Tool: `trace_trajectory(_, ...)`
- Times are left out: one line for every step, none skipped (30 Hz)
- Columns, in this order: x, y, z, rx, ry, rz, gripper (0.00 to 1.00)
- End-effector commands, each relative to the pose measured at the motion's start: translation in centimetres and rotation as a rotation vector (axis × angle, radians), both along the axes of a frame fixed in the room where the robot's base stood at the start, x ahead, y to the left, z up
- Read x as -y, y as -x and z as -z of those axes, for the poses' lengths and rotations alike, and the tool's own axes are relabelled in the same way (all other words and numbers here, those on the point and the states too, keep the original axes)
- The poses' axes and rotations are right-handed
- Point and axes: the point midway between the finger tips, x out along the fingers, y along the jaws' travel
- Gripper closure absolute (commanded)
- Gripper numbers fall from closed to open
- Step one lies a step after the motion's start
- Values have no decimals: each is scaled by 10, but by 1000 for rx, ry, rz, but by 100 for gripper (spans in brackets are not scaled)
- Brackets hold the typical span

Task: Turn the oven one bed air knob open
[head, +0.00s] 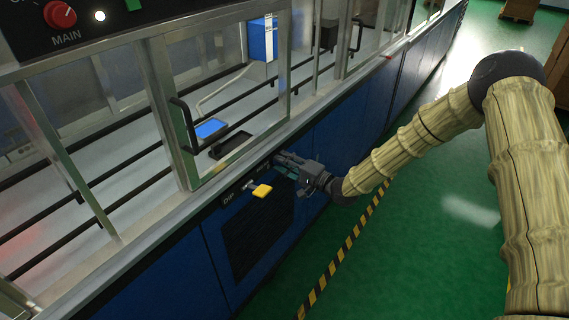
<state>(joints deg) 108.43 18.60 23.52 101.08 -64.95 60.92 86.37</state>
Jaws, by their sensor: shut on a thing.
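My gripper (284,162) is at the black strip along the top of the blue front panel, below the glazed enclosure. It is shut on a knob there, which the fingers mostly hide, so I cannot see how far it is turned. A yellow knob (261,190) stands out from the same strip, just left of and below my gripper, and is not held. White lettering shows on the strip left of the yellow knob, too small to read surely. Which label belongs to the held knob cannot be told.
A dark grille (258,238) is below the strip. A glazed door with a black handle (184,125) is above. A red MAIN knob (60,14) is on the upper panel. The green floor (405,235) with a yellow-black stripe (343,252) is clear; brown boxes (519,9) stand at the far right.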

Motion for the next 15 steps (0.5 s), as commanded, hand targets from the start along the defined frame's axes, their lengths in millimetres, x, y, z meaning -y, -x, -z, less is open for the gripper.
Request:
trace_trajectory(1, -3, -4, 5, -5, 4, 97)
trace_trajectory(1, -3, -4, 5, -5, 4, 97)
trace_trajectory(1, -3, -4, 5, -5, 4, 97)
trace_trajectory(1, -3, -4, 5, -5, 4, 97)
trace_trajectory(1, -3, -4, 5, -5, 4, 97)
trace_trajectory(1, -3, -4, 5, -5, 4, 97)
trace_trajectory(1, -3, -4, 5, -5, 4, 97)
trace_trajectory(1, -3, -4, 5, -5, 4, 97)
trace_trajectory(1, -3, -4, 5, -5, 4, 97)
trace_trajectory(1, -3, -4, 5, -5, 4, 97)
trace_trajectory(0, -3, -4, 5, -5, 4, 68)
trace_trajectory(0, -3, -4, 5, -5, 4, 60)
trace_trajectory(0, -3, -4, 4, -4, 4, 55)
trace_trajectory(0, -3, -4, 4, -4, 3, 52)
trace_trajectory(0, -2, -3, 4, -3, 3, 52)
